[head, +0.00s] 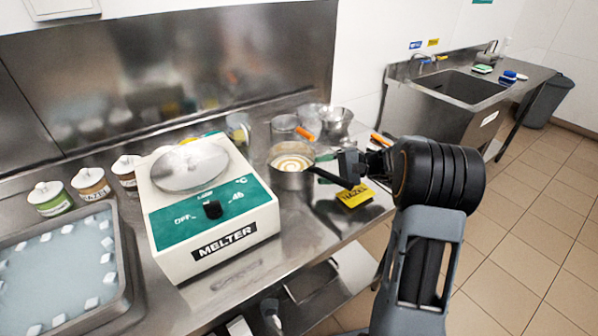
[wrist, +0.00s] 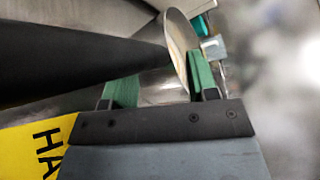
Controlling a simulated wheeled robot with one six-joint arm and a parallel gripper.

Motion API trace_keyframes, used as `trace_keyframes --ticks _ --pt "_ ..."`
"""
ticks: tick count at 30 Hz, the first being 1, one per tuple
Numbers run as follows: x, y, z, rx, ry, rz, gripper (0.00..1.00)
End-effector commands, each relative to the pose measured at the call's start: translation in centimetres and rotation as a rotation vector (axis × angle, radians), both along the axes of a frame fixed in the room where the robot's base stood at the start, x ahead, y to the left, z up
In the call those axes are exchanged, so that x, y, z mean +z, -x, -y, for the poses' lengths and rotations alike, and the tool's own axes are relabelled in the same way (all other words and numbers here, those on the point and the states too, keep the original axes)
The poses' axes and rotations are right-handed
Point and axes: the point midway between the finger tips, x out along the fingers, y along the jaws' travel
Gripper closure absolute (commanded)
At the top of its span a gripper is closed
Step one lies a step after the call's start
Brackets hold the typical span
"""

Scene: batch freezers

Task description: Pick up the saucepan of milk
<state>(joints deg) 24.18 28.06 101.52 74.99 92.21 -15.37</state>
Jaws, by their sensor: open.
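The saucepan of milk (head: 291,178) stands upright on the steel counter, right of the melter, with pale swirled contents showing. Its black handle (head: 328,177) points right, toward my gripper (head: 350,165). In the wrist view the handle (wrist: 75,55) comes in large from the left and covers part of the left green finger. The saucepan's rim and pale contents (wrist: 178,42) show beyond the fingers. My gripper (wrist: 162,85) is open, its fingers apart beside the handle near the pan. I cannot tell whether the handle lies between the fingers or they touch it.
The melter (head: 215,240) stands close left of the saucepan. A yellow hazel label (head: 355,196) lies below my gripper near the counter's front edge. Metal pots (head: 335,122) stand behind the pan.

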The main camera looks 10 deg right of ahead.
Motion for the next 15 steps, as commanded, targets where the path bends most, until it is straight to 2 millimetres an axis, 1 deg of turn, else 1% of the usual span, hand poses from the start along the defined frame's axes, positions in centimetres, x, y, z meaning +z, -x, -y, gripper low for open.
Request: trace_keyframes --ticks 1,4,11,12,15 --pt "-0.07 -0.08 -0.47 0.000 0.001 -0.001 0.46" --pt "-0.19 -0.19 -0.94 -0.001 0.001 -0.001 0.46" --pt "-0.22 -0.23 -1.03 -0.001 0.000 -0.001 0.46" --pt "-0.22 -0.23 -1.03 -0.002 0.001 -0.001 0.47" --pt "-0.22 -0.23 -1.02 -0.002 0.001 -0.001 0.57"
